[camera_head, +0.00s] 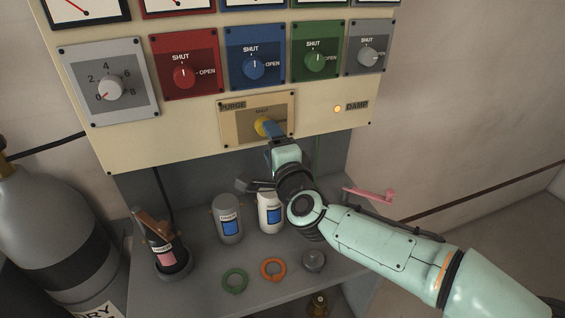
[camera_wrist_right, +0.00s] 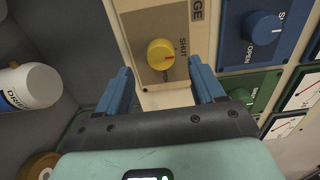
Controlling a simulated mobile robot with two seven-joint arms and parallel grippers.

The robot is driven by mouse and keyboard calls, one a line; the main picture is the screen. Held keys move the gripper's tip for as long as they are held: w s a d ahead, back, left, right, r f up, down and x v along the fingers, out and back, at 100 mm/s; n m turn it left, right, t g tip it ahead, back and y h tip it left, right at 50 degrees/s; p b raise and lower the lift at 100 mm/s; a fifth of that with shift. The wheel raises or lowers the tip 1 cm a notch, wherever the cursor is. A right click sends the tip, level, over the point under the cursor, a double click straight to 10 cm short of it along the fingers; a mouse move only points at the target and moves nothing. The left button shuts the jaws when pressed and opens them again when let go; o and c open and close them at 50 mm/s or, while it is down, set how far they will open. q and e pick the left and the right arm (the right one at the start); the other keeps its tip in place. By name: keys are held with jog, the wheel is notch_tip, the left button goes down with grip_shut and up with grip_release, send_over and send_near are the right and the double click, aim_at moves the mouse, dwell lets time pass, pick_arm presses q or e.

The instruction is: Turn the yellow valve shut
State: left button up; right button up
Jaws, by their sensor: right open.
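The yellow valve (camera_head: 262,127) is a round knob on the tan PURGE plate (camera_head: 284,104), low on the cream panel. In the right wrist view the yellow valve (camera_wrist_right: 160,52) has a red mark pointing right, near the SHUT lettering and slightly below its middle. My right gripper (camera_head: 271,131) is at the valve's lower right in the head view and hides part of it and the plate. In the wrist view my right gripper (camera_wrist_right: 160,70) is open, its blue fingers apart with the knob ahead between them. Contact is not visible. My left gripper is not in view.
Red (camera_head: 183,75), blue (camera_head: 255,68) and green knobs (camera_head: 315,65) sit above the plate. A lit amber lamp (camera_head: 337,109) is to its right. A gas cylinder (camera_head: 50,220) stands at left.

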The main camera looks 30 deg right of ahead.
jog(key=v, duration=0.8)
jog(key=shift+s, duration=0.3)
jog(key=shift+a, duration=0.1)
